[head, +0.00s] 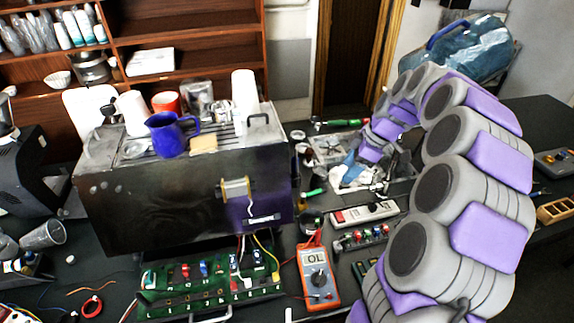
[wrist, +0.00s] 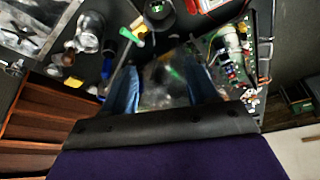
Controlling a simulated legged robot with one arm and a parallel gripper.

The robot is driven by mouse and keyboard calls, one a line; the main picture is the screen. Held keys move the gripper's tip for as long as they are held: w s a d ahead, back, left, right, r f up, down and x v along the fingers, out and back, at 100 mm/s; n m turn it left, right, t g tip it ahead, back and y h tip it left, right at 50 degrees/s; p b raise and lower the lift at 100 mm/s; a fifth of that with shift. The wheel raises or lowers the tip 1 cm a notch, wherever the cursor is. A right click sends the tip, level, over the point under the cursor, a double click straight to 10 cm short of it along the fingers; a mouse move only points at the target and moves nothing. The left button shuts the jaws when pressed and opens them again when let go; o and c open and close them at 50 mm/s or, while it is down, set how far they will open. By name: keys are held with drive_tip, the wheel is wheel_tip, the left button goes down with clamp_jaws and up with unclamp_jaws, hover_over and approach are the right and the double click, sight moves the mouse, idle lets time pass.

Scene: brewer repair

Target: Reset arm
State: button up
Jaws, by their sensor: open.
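My arm, grey and purple, arches over the right side of the head view and comes down toward the far middle of the bench. My gripper (wrist: 162,72) shows in the wrist view with its two bluish fingers apart and nothing held between them. Below and between the fingers is a clear plastic tray (wrist: 160,88) of small parts. In the head view the tray (head: 335,149) lies beside the end of the arm, which partly hides it. I cannot tell whether the fingers touch anything there.
The dark brewer (head: 150,205) stands left with a blue mug (head: 170,135) and cups on top. A green circuit board (head: 190,292), an orange multimeter (head: 318,275) and a power strip (head: 365,214) crowd the front bench.

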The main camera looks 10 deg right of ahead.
drive_tip(key=s+a+r+m+g+h+b, duration=0.15)
drive_tip(key=s+a+m, duration=0.35)
drive_tip(key=s+a, duration=1.1)
drive_tip(key=s+a+f+m+g+h+b, duration=0.1)
drive_tip(key=s+f+m, duration=0.1)
drive_tip(key=s, duration=0.8)
drive_tip(key=s+f+m+g+h, duration=0.1)
drive_tip(key=s+f+m, duration=0.2)
drive_tip(key=s, duration=0.6)
drive_tip(key=m, duration=0.2)
drive_tip(key=shift+s+a+m+b, duration=0.3)
drive_tip(key=shift+s+a+b, duration=0.05)
drive_tip(key=shift+a, duration=0.05)
drive_tip(key=shift+d+h, duration=0.1)
drive_tip(key=shift+h, duration=0.15)
